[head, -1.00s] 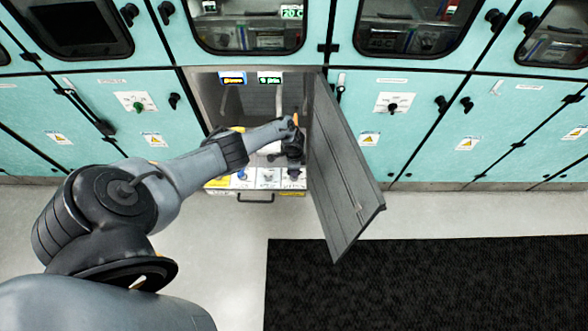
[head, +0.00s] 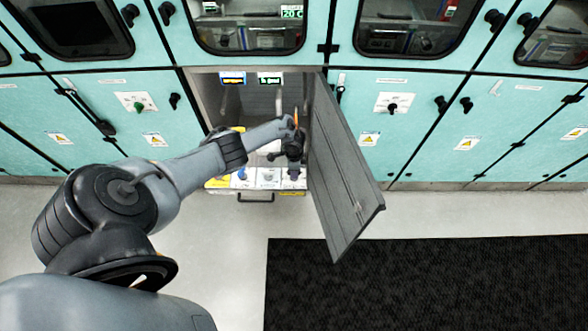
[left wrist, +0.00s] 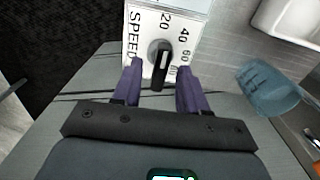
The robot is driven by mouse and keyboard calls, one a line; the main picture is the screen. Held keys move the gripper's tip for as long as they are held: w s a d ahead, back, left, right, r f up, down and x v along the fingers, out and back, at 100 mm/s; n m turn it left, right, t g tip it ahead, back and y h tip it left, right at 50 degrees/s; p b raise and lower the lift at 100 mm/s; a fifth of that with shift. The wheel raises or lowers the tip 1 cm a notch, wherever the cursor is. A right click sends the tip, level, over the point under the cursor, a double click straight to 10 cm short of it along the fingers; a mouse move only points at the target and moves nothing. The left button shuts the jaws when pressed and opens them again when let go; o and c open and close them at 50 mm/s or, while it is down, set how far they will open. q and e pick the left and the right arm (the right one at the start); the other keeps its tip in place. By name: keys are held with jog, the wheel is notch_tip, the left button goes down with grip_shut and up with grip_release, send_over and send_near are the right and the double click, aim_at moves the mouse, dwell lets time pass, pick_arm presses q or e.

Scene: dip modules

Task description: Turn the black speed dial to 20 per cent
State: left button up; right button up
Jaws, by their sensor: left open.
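The black speed dial (left wrist: 159,62) sits on a white panel (left wrist: 142,18) marked SPEED, with 20, 40 and 60 printed around it. A light mark shows on the dial's upper part, on the side of the numbers; its exact reading is hard to tell. My left gripper (left wrist: 160,88) is open, its two purple fingers on either side of the dial's lower end, with no clear contact. In the head view my left gripper (head: 292,169) is over the right end of the control row, where the fingers hide the dial. My right gripper is not in view.
The open grey door (head: 345,185) stands close to the right of my left wrist. The cabinet opening has a drawer-like control row with a handle (head: 256,198). A blue translucent vessel (left wrist: 268,88) is right of the fingers. A black mat (head: 430,285) lies on the floor.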

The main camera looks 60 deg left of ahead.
pick_arm(q)
notch_tip(320, 180, up, 8)
jog(key=p, duration=0.4)
jog(key=shift+r, duration=1.1)
